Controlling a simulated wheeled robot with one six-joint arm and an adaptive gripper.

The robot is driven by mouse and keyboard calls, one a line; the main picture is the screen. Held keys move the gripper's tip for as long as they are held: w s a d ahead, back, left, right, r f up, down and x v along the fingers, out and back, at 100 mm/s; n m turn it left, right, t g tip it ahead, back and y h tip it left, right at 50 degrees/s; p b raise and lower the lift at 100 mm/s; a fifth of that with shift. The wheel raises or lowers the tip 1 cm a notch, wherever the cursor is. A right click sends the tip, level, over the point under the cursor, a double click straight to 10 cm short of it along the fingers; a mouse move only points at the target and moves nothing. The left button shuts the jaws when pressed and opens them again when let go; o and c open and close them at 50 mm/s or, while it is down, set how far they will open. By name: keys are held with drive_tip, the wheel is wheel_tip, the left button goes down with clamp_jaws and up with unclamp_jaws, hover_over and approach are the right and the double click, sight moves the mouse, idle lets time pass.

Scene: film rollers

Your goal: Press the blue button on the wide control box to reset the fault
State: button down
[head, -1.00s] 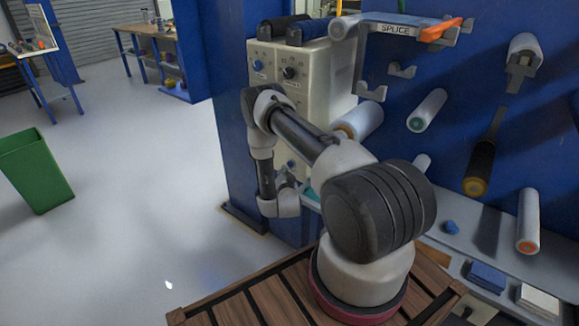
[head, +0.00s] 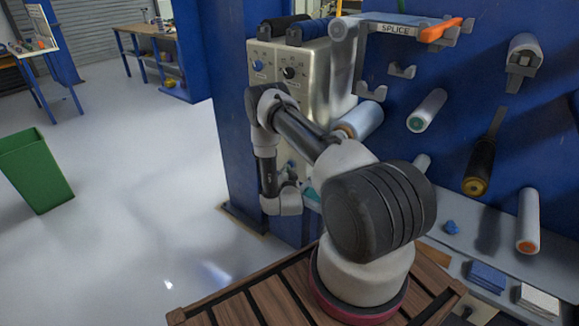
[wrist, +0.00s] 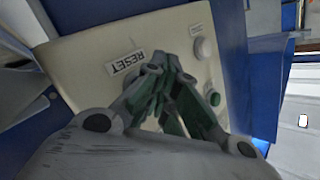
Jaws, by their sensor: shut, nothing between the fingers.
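The wide control box (head: 316,70) is cream and is mounted by a blue post in the head view. Its face (wrist: 90,50) fills much of the wrist view, with a RESET label (wrist: 127,63). My gripper (wrist: 160,66) is shut and empty, its fingertips in front of the face beside that label. I cannot tell whether they touch the face. No blue button shows near the label; the fingers cover that part of the face. In the head view my arm hides the lower part of the box, and the fingertips cannot be made out.
On the face are a pale round knob (wrist: 204,48) and a green button (wrist: 213,99). Higher up are a blue knob (head: 258,66) and a black knob (head: 289,72). Rollers, including a white one (head: 427,110), stick out at right. A green bin (head: 36,170) stands on open floor.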

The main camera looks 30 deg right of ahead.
drive_tip(key=shift+w+d, duration=0.1)
drive_tip(key=shift+d, duration=0.2)
drive_tip(key=shift+a, duration=0.15)
idle(0.4)
drive_tip(key=shift+s+a, duration=0.35)
drive_tip(key=shift+a, duration=0.35)
drive_tip(key=shift+s+a, duration=0.3)
drive_tip(key=shift+a, duration=0.5)
drive_tip(key=shift+s+a, duration=0.25)
drive_tip(key=shift+a, duration=0.5)
drive_tip(key=shift+s+a, duration=0.3)
drive_tip(key=shift+a, duration=0.5)
